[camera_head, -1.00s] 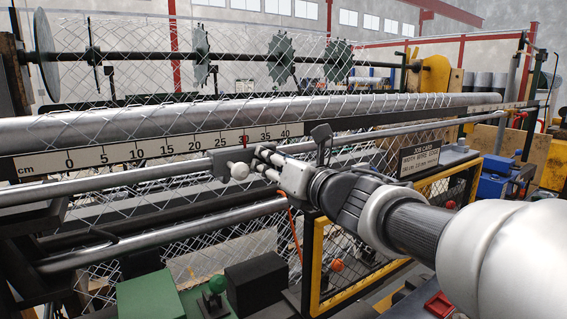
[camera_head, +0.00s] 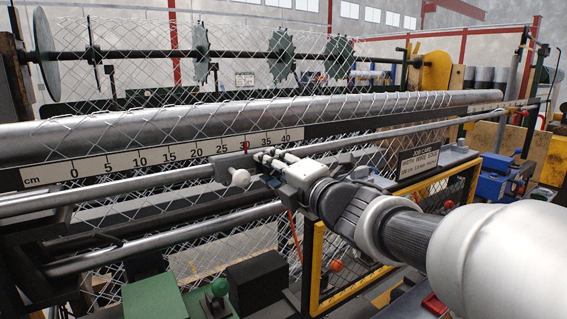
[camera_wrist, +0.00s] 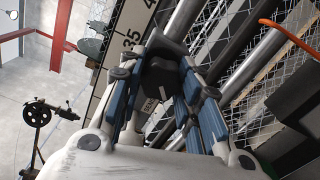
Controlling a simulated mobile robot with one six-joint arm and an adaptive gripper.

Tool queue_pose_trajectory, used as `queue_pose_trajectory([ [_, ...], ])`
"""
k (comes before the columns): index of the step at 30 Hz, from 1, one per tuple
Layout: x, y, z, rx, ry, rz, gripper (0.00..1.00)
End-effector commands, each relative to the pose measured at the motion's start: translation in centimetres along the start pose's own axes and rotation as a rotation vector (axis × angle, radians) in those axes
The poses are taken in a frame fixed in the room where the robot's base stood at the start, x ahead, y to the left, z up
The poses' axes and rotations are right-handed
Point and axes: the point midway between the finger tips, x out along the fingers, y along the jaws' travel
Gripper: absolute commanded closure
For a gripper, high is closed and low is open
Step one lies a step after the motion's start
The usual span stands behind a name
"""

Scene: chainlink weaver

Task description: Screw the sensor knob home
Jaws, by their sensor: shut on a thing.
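The grey sensor block (camera_head: 229,165) sits on the front rail beneath the centimetre scale, its red pointer near 30. A partly hidden label with small letters shows just below. How deep the knob's thread sits is hidden.
The scale (camera_head: 130,160) and wire mesh run behind the rail (camera_head: 120,188). Green and dark boxes lie below the rail. An orange cable (camera_wrist: 290,38) hangs near my wrist.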

Motion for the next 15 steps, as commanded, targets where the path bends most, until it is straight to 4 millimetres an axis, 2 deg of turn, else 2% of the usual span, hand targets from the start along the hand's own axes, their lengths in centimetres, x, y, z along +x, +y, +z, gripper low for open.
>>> queue_pose_trajectory([
  [15,0.01,0.28,0.1,0.491,-0.001,-0.001,0.92],
])
